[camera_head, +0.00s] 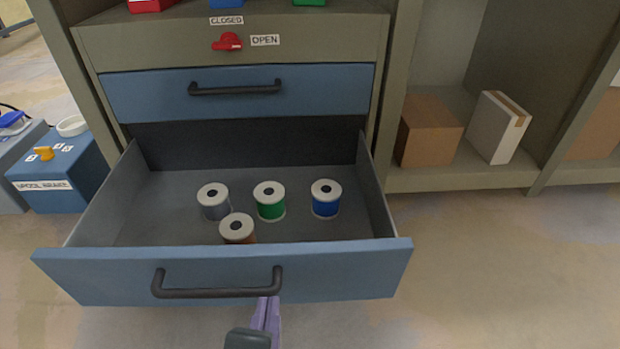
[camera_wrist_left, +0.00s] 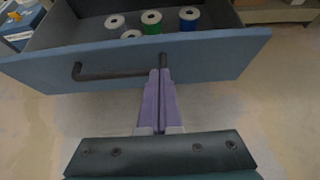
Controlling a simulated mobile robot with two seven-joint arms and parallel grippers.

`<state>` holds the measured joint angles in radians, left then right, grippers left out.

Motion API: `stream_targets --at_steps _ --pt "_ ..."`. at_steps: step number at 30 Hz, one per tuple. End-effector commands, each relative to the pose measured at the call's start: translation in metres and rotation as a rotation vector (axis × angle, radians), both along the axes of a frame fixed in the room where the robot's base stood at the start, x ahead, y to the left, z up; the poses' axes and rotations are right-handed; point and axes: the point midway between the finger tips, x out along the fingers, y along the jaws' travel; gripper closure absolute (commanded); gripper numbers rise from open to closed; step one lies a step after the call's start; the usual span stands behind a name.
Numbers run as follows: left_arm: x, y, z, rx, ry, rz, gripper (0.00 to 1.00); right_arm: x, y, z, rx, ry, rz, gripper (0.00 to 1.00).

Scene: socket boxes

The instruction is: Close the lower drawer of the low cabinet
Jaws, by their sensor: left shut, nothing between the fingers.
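The low cabinet's lower drawer (camera_head: 345,272) is pulled well out, with a blue front and a dark bar handle (camera_head: 217,292). It holds several spools: grey (camera_head: 214,201), green (camera_head: 270,200), blue (camera_head: 325,198) and brown (camera_head: 237,229). My left gripper (camera_head: 267,306), with purple fingers, is shut and empty at the drawer front, by the handle's right end. In the left wrist view its fingertips (camera_wrist_left: 160,75) overlap the front just left of the handle's right post; I cannot tell whether they touch it. My right gripper is not in view.
The upper drawer (camera_head: 240,92) is shut. Above it a red knob (camera_head: 228,41) sits between CLOSED and OPEN labels. A blue spool brake box (camera_head: 60,176) stands at the left. Cartons (camera_head: 428,130) sit on the right shelf. The floor at the right is clear.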

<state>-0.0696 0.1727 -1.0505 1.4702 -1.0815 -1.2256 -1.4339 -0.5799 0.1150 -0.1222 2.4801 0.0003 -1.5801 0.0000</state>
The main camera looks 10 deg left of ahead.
Motion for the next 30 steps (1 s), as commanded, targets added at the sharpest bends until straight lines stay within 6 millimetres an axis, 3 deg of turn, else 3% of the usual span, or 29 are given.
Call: stream_targets --at_steps 1,3,12,30 --pt "0.01 0.003 -0.013 0.0 -0.004 0.002 1.0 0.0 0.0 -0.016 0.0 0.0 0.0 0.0" --pt "0.021 0.006 -0.017 -0.001 -0.005 0.001 1.0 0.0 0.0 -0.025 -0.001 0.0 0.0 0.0" --pt "0.052 0.015 -0.011 -0.002 0.0 0.001 1.0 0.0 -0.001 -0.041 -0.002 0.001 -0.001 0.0" --pt "0.053 0.021 -0.007 0.0 0.002 0.002 1.0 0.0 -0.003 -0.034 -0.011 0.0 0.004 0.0"
